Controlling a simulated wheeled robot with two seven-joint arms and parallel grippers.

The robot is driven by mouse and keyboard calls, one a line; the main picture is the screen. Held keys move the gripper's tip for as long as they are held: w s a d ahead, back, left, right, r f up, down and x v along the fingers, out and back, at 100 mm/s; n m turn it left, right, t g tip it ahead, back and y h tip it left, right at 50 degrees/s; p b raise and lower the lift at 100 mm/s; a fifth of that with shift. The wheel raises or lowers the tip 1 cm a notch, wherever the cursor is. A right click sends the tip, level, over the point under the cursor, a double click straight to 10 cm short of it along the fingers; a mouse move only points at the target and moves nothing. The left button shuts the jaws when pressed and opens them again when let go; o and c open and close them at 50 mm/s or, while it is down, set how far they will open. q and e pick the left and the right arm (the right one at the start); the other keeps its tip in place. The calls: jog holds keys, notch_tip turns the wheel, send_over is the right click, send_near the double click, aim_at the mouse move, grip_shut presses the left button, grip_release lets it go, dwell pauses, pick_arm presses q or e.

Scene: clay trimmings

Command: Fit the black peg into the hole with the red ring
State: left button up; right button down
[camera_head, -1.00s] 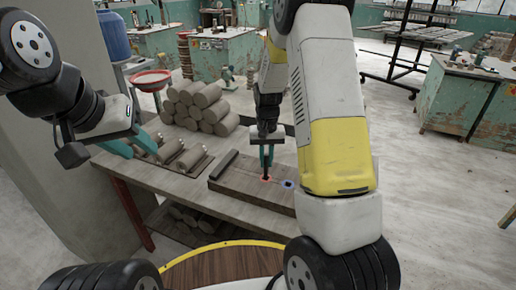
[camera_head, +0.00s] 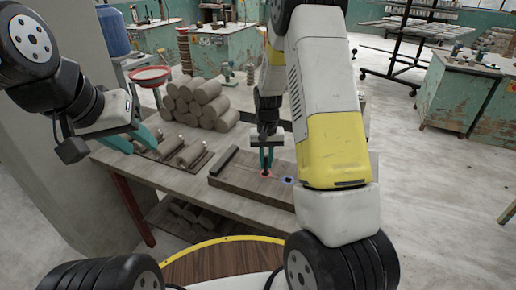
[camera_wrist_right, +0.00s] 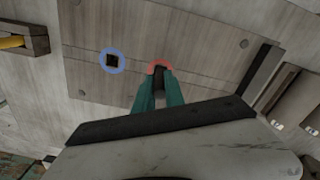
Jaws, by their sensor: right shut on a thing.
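The wooden board (camera_head: 240,190) lies on the table and has two holes. One has a red ring (camera_head: 266,174), the other a blue ring (camera_head: 288,180). My right gripper (camera_head: 267,158) points down over the red ring, shut on the black peg. In the right wrist view the black peg (camera_wrist_right: 160,74) sits between the teal fingertips, its end at the red ring (camera_wrist_right: 157,63). Whether it has entered the hole cannot be told; the fingers hide part of it. The blue ring (camera_wrist_right: 102,61) surrounds an empty dark square hole. My left gripper (camera_head: 132,141) is open, apart from the board.
A dark bar (camera_head: 223,160) lies along the board's left edge. Clay rolls (camera_head: 205,98) are stacked at the back of the table (camera_head: 160,185), and more lie on a rack near my left gripper. A bowl (camera_head: 151,75) stands behind on the left.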

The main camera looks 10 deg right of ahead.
jog(key=shift+f, duration=0.85)
jog(key=c, duration=1.3)
grip_release()
jog(key=shift+r, duration=3.85)
